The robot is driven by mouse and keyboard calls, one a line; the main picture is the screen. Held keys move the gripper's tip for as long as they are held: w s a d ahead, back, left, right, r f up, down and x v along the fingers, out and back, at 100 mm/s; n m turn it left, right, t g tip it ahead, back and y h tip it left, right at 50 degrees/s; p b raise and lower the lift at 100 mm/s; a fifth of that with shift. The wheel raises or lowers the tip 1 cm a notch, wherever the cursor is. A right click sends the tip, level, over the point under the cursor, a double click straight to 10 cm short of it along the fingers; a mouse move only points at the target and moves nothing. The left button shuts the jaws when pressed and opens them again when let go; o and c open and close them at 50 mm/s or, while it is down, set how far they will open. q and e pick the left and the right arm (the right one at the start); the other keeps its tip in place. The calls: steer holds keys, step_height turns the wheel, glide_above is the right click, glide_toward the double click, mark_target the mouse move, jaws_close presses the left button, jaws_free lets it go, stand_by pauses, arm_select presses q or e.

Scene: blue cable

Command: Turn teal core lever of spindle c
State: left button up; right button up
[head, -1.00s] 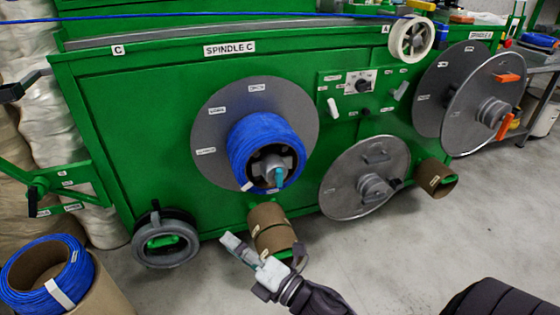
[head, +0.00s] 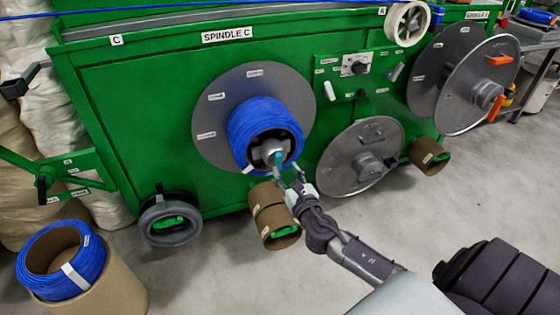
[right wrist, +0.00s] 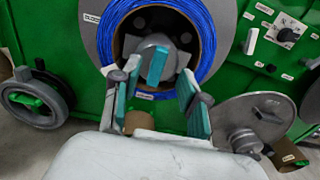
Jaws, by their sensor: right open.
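The teal core lever (head: 279,160) sticks out from the grey hub in the middle of spindle C. It also shows in the right wrist view (right wrist: 157,66), standing nearly upright. A blue cable coil (head: 245,122) surrounds the hub, in front of a grey round flange (head: 210,125). My right gripper (head: 289,177) is open just below and right of the lever in the head view. In the right wrist view its two teal-padded fingers (right wrist: 158,92) stand on either side of the lever with gaps; I cannot tell whether it lies between the tips in depth. My left gripper is not in view.
A bare grey disc (head: 355,150) stands to the right. Floor is clear at front.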

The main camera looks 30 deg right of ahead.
mark_target(280, 160)
steer(key=x, duration=0.4)
steer(key=shift+w, duration=0.15)
steer(key=shift+w+d+b, duration=0.1)
steer(key=shift+w+b, duration=0.2)
steer(key=shift+w, duration=0.25)
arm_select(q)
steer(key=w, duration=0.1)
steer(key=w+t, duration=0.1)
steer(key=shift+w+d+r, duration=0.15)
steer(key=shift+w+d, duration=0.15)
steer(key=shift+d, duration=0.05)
arm_select(e)
jaws_close()
